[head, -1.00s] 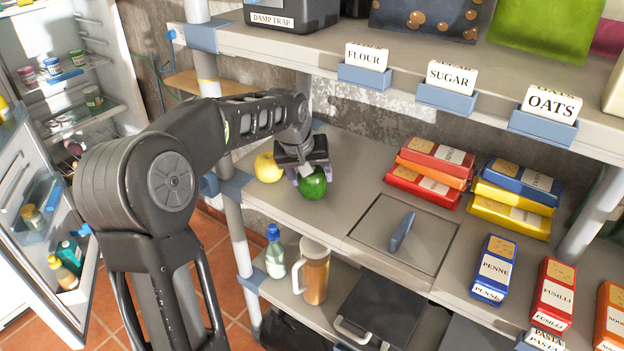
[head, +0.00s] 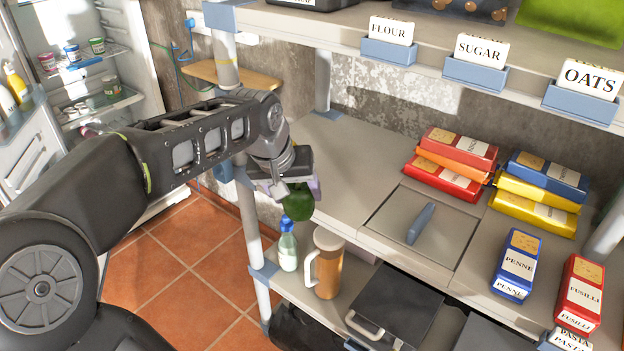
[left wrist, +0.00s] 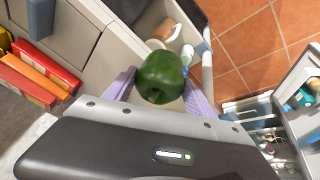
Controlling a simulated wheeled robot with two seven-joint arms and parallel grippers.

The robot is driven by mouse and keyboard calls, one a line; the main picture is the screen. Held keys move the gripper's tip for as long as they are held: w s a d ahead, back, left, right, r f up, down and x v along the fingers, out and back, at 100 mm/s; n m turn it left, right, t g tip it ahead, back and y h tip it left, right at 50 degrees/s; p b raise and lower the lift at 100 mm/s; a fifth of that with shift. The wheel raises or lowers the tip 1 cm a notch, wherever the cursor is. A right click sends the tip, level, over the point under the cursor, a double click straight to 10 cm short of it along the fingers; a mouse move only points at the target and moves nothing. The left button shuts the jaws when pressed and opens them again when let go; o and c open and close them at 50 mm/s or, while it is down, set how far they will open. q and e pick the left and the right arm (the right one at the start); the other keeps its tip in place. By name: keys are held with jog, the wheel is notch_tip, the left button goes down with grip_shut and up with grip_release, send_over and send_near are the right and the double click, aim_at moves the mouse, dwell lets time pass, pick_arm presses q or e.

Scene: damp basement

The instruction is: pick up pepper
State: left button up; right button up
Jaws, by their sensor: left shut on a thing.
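The green pepper (head: 297,203) hangs in my left gripper (head: 294,187), near the left front edge of the middle shelf. In the left wrist view the pepper (left wrist: 160,77) sits between the two pale purple fingers of the left gripper (left wrist: 160,92), which are shut on it. The bottle and the cup-like container appear below it. My right gripper is in neither view.
The middle shelf (head: 352,157) holds red, orange, yellow and blue packets (head: 450,160) and a hatch with a blue handle (head: 420,222). Below are a bottle (head: 288,247) and a copper tumbler (head: 328,265). A shelf post (head: 252,225) stands close. An open fridge (head: 120,60) is at left.

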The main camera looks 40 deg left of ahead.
aim_at(292, 216)
pick_arm(q)
jog(key=s, duration=0.4)
jog(key=shift+d, duration=0.35)
